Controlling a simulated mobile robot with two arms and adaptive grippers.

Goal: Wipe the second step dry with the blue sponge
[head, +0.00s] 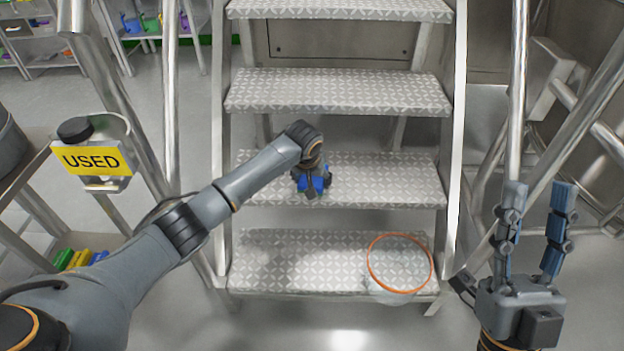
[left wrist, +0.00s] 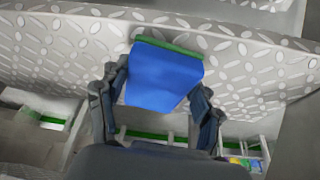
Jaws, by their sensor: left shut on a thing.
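The blue sponge (head: 317,184) is at the second step (head: 390,180) from the bottom, left of its middle. My left gripper (head: 312,186) is shut on it from above. In the left wrist view the blue sponge (left wrist: 165,78) sits between the two fingers, its green layer (left wrist: 168,45) toward the patterned tread (left wrist: 245,75). The sponge looks very close to the tread; whether it touches is hard to tell. No clear water edge shows on this step. My right gripper (head: 534,215) is open and empty, fingers up, right of the stairs.
An orange ring (head: 371,262) with a clear body lies at the right of the lowest step (head: 320,265). A yellow USED sign (head: 92,161) is on a holder at left. Metal rails (head: 461,120) flank the steps. More steps (head: 340,92) rise above.

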